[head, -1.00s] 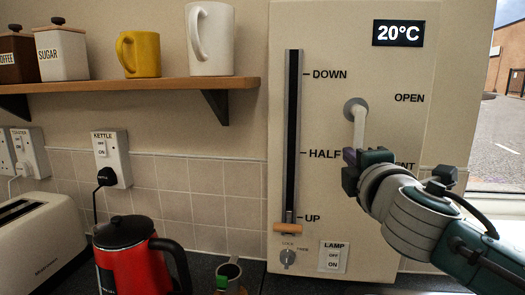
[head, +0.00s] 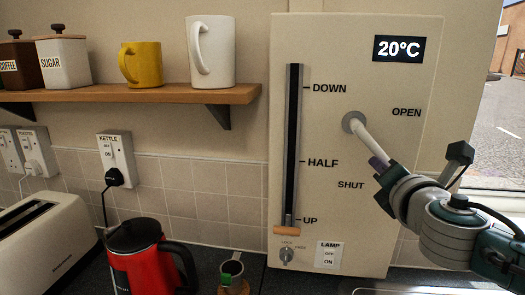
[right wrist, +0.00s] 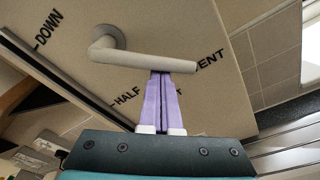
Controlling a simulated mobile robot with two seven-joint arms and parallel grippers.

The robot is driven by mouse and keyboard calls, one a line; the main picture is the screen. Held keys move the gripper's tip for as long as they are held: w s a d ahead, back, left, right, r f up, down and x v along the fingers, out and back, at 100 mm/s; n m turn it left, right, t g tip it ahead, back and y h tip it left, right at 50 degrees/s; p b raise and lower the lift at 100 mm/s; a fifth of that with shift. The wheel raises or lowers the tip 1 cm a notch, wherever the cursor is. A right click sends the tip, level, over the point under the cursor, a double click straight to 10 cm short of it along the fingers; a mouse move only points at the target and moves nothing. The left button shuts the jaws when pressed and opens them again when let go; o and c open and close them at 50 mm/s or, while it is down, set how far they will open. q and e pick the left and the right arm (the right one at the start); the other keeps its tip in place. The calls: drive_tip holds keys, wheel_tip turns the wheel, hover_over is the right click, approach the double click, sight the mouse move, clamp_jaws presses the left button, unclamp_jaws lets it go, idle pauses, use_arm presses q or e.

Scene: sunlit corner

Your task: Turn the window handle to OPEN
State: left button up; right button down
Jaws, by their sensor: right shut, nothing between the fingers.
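The pale window handle (head: 371,141) sits on a round mount on a beige panel (head: 330,225). It points down and right, below the OPEN label (head: 406,112) and to the right of the SHUT label (head: 351,185). My right gripper (head: 378,164) is shut and empty at the free end of the handle. In the right wrist view, its purple fingertips (right wrist: 174,74) meet the lower edge of the handle (right wrist: 145,58), beside it, not around it. My gripper hides the VENT label in the head view; part of it shows in the right wrist view. My left gripper is not in view.
A slider with an orange knob (head: 286,231), a small lock knob (head: 287,255) and a lamp switch (head: 328,254) share the panel. A red kettle (head: 140,262), a toaster (head: 45,240) and a shelf of mugs (head: 170,95) are at left.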

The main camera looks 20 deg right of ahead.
drive_tip(key=shift+s+d+r+n+g+h+p, duration=0.2)
drive_tip(key=shift+d+r+n+p, duration=0.25)
drive_tip(key=shift+r+n+p, duration=0.5)
drive_tip(key=shift+s+d+r+n+g+h+p, duration=0.15)
drive_tip(key=shift+s+d+r+n+p, duration=0.35)
drive_tip(key=shift+n+p, duration=0.75)
drive_tip(key=shift+s+d+r+n+g+h+p, duration=0.15)
drive_tip(key=shift+d+r+n+p, duration=0.2)
drive_tip(key=shift+r+n+p, duration=0.75)
drive_tip(key=shift+f+p, duration=0.3)
drive_tip(key=shift+f, duration=0.1)
